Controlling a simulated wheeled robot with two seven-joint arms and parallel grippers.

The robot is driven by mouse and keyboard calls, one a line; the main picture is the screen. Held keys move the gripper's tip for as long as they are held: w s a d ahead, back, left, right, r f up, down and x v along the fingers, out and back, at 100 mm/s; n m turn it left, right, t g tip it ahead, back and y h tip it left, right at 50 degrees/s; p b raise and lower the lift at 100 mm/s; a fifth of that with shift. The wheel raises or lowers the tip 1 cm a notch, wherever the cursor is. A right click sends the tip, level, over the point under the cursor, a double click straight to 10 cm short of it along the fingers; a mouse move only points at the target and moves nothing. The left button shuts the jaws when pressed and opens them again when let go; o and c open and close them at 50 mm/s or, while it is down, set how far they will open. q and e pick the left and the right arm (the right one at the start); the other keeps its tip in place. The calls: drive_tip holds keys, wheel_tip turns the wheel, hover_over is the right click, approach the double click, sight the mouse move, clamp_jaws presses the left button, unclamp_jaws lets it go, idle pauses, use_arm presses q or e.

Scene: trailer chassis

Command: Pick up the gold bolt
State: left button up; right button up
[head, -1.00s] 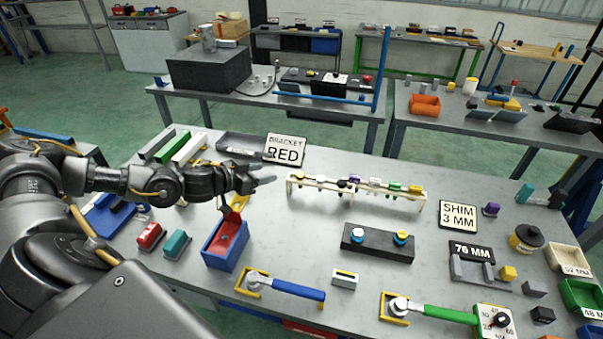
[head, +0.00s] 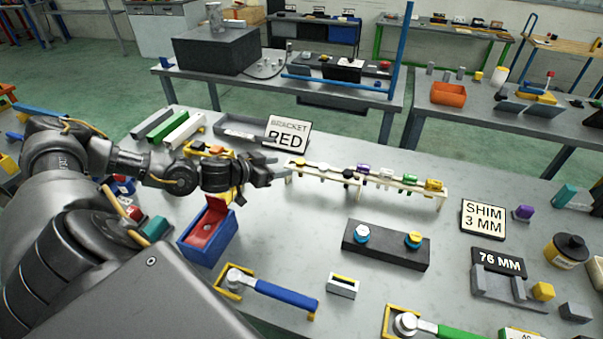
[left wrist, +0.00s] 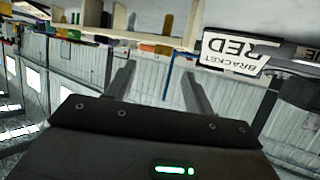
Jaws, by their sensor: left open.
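A pale rack (head: 330,181) on the grey bench holds a row of several coloured bolts. A gold bolt (head: 433,185) stands at its right end, beside a green one. Another yellowish bolt (head: 299,162) is at its left end. My left gripper (head: 283,172) is open and empty at the rack's left end, far from the right-end gold bolt. In the left wrist view its two fingers (left wrist: 160,88) are apart with nothing between them. Part of the rack shows tilted along the top there. My right gripper is not in view.
The BRACKET RED sign (head: 287,134) stands just behind the rack's left end. A black block with two knobs (head: 385,246) is in front of the rack. The SHIM 3 MM sign (head: 483,219) is to its right. Bare bench lies between rack and block.

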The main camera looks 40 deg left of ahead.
sight(299, 161)
use_arm(q)
drive_tip(key=p+x, duration=0.1)
drive_tip(key=x, duration=0.1)
drive_tip(key=shift+w, duration=0.3)
drive_tip(key=p+x, duration=0.2)
drive_tip(key=x, duration=0.2)
drive_tip(key=shift+w+a+r, duration=0.15)
drive_tip(key=shift+w+f, duration=0.3)
drive_tip(key=shift+w, duration=0.15)
drive_tip(key=shift+s, duration=0.15)
drive_tip(key=shift+c, duration=1.3)
drive_tip(key=c, duration=0.8)
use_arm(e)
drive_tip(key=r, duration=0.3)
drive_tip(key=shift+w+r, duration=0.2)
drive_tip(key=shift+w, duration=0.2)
use_arm(q)
drive_tip(key=shift+r, duration=0.1)
